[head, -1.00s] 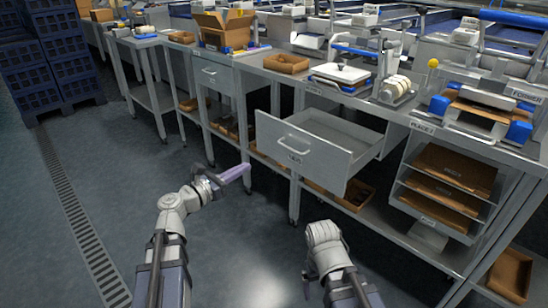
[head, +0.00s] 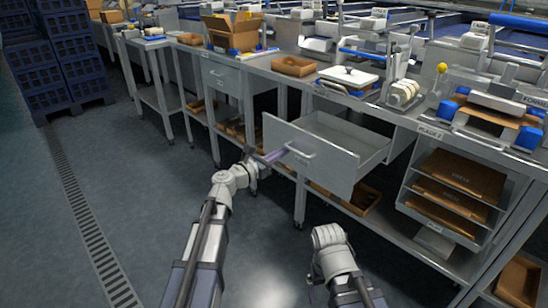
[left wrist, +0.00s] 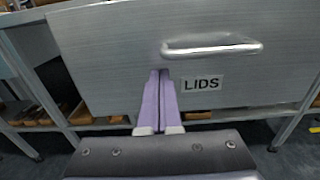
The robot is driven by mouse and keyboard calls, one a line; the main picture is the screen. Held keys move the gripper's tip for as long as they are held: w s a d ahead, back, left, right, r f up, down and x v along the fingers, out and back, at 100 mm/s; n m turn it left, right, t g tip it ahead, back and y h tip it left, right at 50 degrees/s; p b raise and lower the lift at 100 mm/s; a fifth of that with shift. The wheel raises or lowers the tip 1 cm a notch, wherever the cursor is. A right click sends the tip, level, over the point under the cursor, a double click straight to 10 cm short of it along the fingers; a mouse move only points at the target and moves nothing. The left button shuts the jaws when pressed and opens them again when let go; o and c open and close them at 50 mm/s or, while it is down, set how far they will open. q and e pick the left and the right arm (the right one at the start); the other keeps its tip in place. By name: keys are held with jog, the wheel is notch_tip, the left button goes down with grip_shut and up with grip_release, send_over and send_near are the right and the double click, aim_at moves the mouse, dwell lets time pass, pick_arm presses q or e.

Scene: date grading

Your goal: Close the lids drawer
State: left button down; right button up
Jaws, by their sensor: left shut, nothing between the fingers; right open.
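The lids drawer (head: 335,172) stands pulled out from under the long bench, its inside looking bare. Its grey front, in the left wrist view (left wrist: 110,60), carries a bar handle (left wrist: 212,49) and a LIDS label (left wrist: 203,84). My left gripper (head: 284,153) is shut and empty, its purple fingers pointing at the drawer front. In the left wrist view the fingertips (left wrist: 160,73) are just left of the label and below the handle's left end; whether they touch the panel I cannot tell. My right gripper (head: 309,293) is low in front, open, mostly hidden by its wrist.
A shelf unit with brown trays (head: 460,178) stands right of the drawer. A closed drawer (head: 220,75) is further left under the bench. A brown bin (head: 361,200) is on the lower shelf below the drawer. The floor (head: 130,170) to the left is clear.

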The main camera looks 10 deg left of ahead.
pick_arm(q)
jog(key=shift+w+d, duration=0.1)
jog(key=shift+w, duration=0.05)
jog(key=x, duration=2.4)
jog(key=shift+w+d, duration=0.15)
jog(key=shift+w, duration=0.15)
pick_arm(e)
jog(key=shift+a, duration=0.1)
pick_arm(q)
jog(key=shift+w, duration=0.1)
jog(key=v, duration=1.5)
jog(key=shift+d, duration=0.1)
pick_arm(e)
jog(key=shift+a, duration=0.3)
